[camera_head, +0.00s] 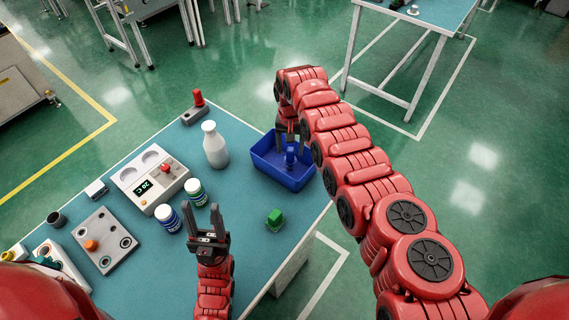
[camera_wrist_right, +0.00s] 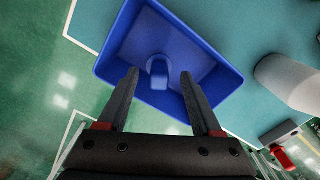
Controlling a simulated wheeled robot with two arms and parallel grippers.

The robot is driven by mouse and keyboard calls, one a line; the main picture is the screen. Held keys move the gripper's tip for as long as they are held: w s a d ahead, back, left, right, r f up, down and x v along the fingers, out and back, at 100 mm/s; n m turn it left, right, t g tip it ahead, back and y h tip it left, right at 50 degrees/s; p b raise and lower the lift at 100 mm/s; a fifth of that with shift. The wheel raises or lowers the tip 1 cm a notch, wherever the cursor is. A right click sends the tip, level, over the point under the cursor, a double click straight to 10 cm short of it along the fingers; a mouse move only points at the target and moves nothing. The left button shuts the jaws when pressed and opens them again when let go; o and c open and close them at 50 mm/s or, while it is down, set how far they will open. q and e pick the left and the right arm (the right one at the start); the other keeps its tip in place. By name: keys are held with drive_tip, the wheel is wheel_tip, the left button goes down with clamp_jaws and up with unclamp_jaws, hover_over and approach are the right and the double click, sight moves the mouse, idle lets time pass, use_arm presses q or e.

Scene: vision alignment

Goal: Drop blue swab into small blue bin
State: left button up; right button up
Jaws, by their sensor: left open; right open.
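The small blue bin (camera_head: 268,167) stands near the far right edge of the table, and it fills much of the right wrist view (camera_wrist_right: 215,62). The blue swab (camera_head: 290,157) is inside the bin; in the right wrist view it shows as a blue piece (camera_wrist_right: 158,72) at the bin floor, between and beyond my fingers. My right gripper (camera_head: 291,133) is over the bin, partly hidden by its own arm; in the right wrist view its fingers (camera_wrist_right: 158,88) are apart with nothing between them. My left gripper (camera_head: 207,222) is open and empty above the table's front part.
A white bottle (camera_head: 215,146) stands left of the bin, with a red-topped block (camera_head: 195,108) behind it. A green block (camera_head: 274,219) lies near the right edge. Two jars (camera_head: 196,192), a device with a display (camera_head: 148,182) and a grey plate with holes (camera_head: 104,240) stand left.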

wheel_tip(320, 180, up, 17)
drive_tip(key=p, duration=0.4)
drive_tip(key=shift+p, duration=0.4)
drive_tip(key=shift+r, duration=0.1)
